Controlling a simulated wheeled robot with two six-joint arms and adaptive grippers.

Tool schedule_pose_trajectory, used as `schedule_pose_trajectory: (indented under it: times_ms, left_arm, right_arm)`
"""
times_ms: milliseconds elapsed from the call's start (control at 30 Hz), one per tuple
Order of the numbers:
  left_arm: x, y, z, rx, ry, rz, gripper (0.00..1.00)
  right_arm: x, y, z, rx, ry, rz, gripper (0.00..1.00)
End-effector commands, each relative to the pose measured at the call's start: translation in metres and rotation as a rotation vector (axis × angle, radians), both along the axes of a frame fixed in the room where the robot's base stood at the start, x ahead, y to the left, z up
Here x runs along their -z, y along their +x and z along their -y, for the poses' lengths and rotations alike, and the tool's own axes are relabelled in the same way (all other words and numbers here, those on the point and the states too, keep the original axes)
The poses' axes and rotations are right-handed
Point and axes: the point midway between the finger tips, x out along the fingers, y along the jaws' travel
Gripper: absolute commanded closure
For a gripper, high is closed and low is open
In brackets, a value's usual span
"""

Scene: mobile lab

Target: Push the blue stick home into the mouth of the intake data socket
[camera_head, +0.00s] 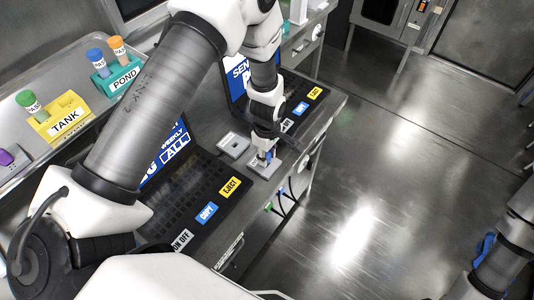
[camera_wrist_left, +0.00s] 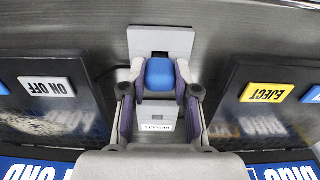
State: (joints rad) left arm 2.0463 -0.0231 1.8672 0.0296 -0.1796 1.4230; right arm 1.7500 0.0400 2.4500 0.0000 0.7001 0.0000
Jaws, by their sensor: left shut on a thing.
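My left gripper (camera_head: 266,152) points down over the bench, shut on the blue stick (camera_head: 269,156). In the left wrist view the stick (camera_wrist_left: 160,74) sits between the two fingers (camera_wrist_left: 160,86). Its top hides its lower end, so I cannot tell whether it is in a mouth. A grey socket block (camera_head: 264,168) lies right under the gripper; it also shows in the wrist view (camera_wrist_left: 160,38), with a dark slot just beyond the stick. A second grey block (camera_head: 233,145) lies behind it, toward the wall. Labels are too small to tell which is the intake. My right gripper is out of view.
A laptop (camera_head: 190,200) with EJECT, COPY and ON OFF keys stands left of the blocks, another (camera_head: 297,100) to the right. A yellow TANK holder (camera_head: 62,118) and a teal POND holder (camera_head: 118,82) sit on the shelf. Cables hang below the bench edge; the floor (camera_head: 390,170) is clear.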

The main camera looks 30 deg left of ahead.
Motion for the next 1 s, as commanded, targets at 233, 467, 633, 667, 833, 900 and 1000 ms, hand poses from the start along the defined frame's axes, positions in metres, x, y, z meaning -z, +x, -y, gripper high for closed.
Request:
schedule_pose_trajectory:
  times_ms: [233, 467, 633, 667, 833, 900, 1000]
  left_arm:
    - [0.007, 0.000, 0.000, 0.000, 0.000, 0.000, 0.96]
    - [0.013, 0.000, 0.000, 0.000, 0.000, -0.001, 0.96]
    - [0.014, -0.001, 0.000, 0.000, 0.000, -0.001, 0.41]
    - [0.013, -0.001, 0.000, 0.000, 0.000, -0.001, 0.41]
    - [0.013, 0.000, 0.000, 0.000, 0.000, -0.001, 0.41]
    - [0.013, 0.000, 0.000, 0.000, 0.000, -0.001, 0.41]
    - [0.008, 0.000, 0.000, 0.000, 0.000, 0.001, 0.41]
  right_arm:
    - [0.005, 0.000, 0.000, 0.000, 0.000, 0.000, 0.60]
    - [0.009, 0.000, 0.000, 0.000, 0.000, 0.000, 0.60]
    - [0.009, 0.000, 0.000, 0.000, 0.000, 0.000, 0.60]
    - [0.009, 0.000, 0.000, 0.000, 0.000, 0.000, 0.60]
    - [0.009, 0.000, 0.000, 0.000, 0.000, 0.000, 0.60]
    - [0.009, 0.000, 0.000, 0.000, 0.000, 0.000, 0.60]
    - [0.009, 0.000, 0.000, 0.000, 0.000, 0.000, 0.60]
